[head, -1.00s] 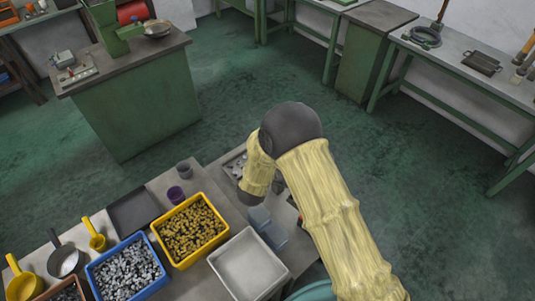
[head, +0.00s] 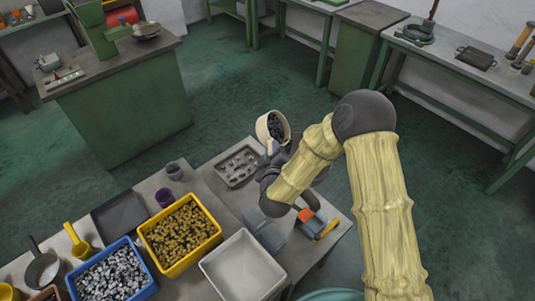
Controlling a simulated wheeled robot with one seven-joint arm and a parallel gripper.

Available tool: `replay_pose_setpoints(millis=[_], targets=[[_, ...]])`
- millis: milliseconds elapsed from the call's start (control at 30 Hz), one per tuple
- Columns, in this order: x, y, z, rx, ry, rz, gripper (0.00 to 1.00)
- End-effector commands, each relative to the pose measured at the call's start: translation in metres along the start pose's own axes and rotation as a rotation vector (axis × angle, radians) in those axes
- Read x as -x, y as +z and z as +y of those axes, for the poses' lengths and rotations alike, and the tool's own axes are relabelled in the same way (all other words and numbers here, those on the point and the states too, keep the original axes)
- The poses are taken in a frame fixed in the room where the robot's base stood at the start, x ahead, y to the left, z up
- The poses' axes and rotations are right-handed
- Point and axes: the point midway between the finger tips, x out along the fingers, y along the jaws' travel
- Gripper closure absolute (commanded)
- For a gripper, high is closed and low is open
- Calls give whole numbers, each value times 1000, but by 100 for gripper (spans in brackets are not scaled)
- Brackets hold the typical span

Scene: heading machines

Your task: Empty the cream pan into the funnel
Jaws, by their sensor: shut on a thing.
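The cream pan (head: 263,128) shows in the head view right of centre, raised above the grey tray. Dark small pieces lie inside it, and its mouth is tipped partly toward the camera. My gripper (head: 277,151) is at the pan's lower side, shut on it; the wrist hides part of the grip. A shallow round metal dish (head: 147,31) sits on the green machine bench at upper left; I cannot tell whether it is the funnel.
A grey tray with hollows (head: 237,166), a yellow bin (head: 149,240), a blue bin (head: 78,278) and a white bin (head: 215,262) stand on the near table. Green floor (head: 225,85) is open between this table and the green bench (head: 125,110).

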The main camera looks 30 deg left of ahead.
Motion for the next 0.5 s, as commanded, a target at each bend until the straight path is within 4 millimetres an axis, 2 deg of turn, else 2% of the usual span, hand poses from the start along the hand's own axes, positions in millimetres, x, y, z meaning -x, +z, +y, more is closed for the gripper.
replay_pose_setpoints(millis=[500], targets=[[2, 14, 2, -192, 30, 82, 100]])
